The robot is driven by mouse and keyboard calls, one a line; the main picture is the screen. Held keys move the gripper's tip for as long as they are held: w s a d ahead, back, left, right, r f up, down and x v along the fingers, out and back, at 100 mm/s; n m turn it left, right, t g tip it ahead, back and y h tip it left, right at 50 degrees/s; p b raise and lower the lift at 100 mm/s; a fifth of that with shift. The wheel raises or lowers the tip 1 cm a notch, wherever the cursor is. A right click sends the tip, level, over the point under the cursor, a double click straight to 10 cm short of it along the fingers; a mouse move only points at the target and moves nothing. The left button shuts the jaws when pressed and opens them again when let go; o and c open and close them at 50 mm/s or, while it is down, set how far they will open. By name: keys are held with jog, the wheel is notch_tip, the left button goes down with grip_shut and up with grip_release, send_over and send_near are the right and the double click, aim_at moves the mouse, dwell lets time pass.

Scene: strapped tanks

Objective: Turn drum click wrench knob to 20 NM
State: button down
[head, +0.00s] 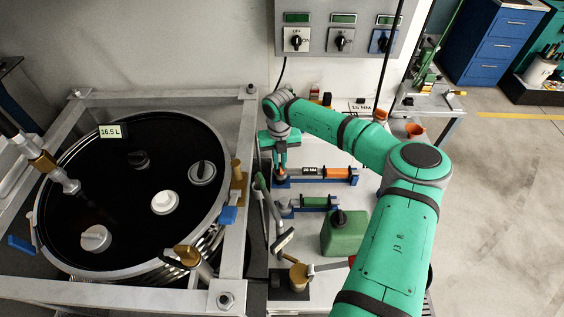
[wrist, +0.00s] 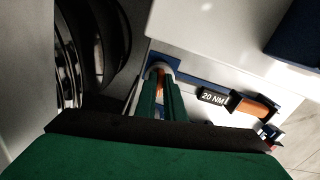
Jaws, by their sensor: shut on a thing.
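A wrench with an orange handle (head: 335,173) lies on a blue holder on the white bench, right of the drum. Its small display (head: 311,170) appears to read 20 NM, and the display in the wrist view (wrist: 213,97) clearly reads 20 NM. My gripper (head: 280,171) is at the left end of this wrench, its fingers pointing down. In the wrist view my gripper (wrist: 160,82) is shut on the knob at that end. An orange-brown sliver of the knob (wrist: 160,72) shows between the fingers; the rest is hidden.
A green-handled wrench (head: 316,202) lies just in front. A green canister (head: 344,233) stands right of it. The black-topped drum (head: 120,205) in its metal frame is at left. A card reading 15 NM (head: 362,107) stands at the back.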

jog(key=c, duration=1.9)
grip_release()
jog(key=shift+o, duration=0.3)
jog(key=shift+d, duration=0.15)
notch_tip(320, 180, up, 11)
